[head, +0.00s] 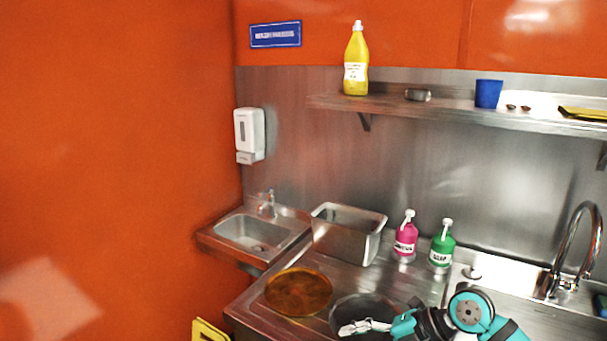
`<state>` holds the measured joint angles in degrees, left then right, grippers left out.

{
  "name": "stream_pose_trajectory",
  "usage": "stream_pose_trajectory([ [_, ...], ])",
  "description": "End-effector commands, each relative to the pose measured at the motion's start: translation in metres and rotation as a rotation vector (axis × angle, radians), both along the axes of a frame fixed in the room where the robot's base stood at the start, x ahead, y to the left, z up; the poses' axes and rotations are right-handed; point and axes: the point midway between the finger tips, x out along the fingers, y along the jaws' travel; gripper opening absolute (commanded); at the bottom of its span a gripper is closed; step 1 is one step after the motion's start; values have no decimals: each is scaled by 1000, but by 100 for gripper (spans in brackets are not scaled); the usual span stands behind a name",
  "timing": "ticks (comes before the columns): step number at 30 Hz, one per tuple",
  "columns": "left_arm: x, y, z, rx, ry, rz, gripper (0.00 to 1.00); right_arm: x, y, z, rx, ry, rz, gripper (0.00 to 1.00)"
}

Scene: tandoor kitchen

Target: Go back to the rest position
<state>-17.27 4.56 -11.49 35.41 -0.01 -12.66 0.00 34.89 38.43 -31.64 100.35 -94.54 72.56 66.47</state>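My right arm comes in at the bottom right, teal and black. Its gripper (350,328) points left over a dark round pan or bowl (340,306) on the steel counter. The pale fingers lie close together and are seen small and from the side, so I cannot tell whether they are open or shut, or touch the pan. I see nothing clearly held in them. My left gripper is not in view.
A round amber-brown tray (298,291), a steel container (347,234), a pink bottle (405,240) and a green soap bottle (442,246) stand on the counter (385,277). A tall faucet (574,250) is right. A shelf (450,107) runs above. A small sink (252,233) is left.

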Motion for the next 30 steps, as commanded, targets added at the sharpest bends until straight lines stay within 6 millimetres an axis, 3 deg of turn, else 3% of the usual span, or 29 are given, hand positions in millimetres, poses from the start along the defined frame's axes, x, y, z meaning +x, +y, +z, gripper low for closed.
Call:
stream_pose_trajectory([
  [1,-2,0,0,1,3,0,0,-8,29,12,147,-37,10,83],
  [3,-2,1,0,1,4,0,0,-15,60,40,369,-106,-13,83],
  [6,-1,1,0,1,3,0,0,-17,79,85,671,-181,-126,83],
  [8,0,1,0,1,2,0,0,-14,76,109,832,-212,-233,83],
  [10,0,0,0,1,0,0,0,-8,61,129,991,-233,-392,83],
  [14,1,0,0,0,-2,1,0,6,11,132,1189,-214,-767,83],
  [17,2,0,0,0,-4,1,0,9,-36,104,1239,-143,-1097,83],
  [20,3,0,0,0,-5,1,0,-4,-77,52,1189,-19,-1428,83],
  [22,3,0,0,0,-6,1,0,-25,-97,8,1098,100,-1644,83],
  [24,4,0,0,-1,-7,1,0,-54,-110,-34,975,230,-1817,83],
  [27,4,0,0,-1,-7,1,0,-97,-115,-79,798,400,-1976,83],
  [30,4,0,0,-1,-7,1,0,-136,-113,-108,642,539,-2062,83],
])
